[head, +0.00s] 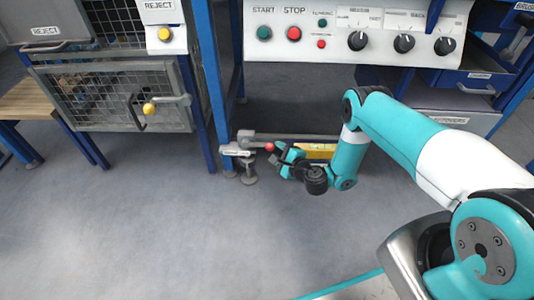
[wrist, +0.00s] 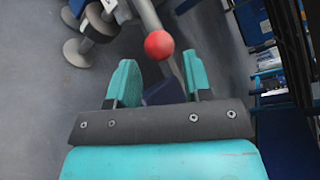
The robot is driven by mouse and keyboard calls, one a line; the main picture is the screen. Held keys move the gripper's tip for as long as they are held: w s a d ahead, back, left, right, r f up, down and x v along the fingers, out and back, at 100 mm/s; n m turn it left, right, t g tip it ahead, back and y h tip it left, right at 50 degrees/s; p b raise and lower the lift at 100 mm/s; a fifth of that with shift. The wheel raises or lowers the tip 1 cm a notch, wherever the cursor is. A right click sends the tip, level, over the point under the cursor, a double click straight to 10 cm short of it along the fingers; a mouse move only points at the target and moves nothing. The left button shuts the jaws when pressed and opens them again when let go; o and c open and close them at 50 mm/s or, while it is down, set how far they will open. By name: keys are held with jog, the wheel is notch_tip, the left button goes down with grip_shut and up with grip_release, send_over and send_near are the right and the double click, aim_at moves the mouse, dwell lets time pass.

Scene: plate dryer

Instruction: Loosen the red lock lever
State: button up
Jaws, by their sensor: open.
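The lock lever shows as a red ball knob (wrist: 159,45) on a grey rod in the wrist view. The knob also shows in the head view (head: 269,147), low by the foot of the blue frame. My gripper (wrist: 160,80) is open, with its two teal fingers apart. In the wrist view the knob lies just beyond the fingertips, between their lines and nearer the middle. In the head view my gripper (head: 284,158) is beside the knob, to its right. I cannot tell whether a finger touches it. The lever's pivot is not clear.
A blue post (head: 211,85) and an adjustable foot (head: 248,172) stand left of the knob. A yellow part (head: 318,151) lies behind my wrist. The control panel (head: 350,32) is above. A mesh reject door (head: 120,98) with a yellow-knobbed handle is at left. The front floor is clear.

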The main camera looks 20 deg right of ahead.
aim_at(267, 144)
jog(key=shift+w+a+f+b, duration=0.3)
jog(key=shift+w+f+b, duration=0.1)
jog(key=shift+b, duration=2.8)
jog(key=shift+r+b+x, duration=0.15)
jog(key=shift+b+x, duration=0.3)
jog(key=shift+x, duration=0.9)
jog(key=shift+r+b+x, duration=0.15)
jog(key=shift+b+x, duration=0.25)
jog(key=shift+x, duration=1)
grip_shut()
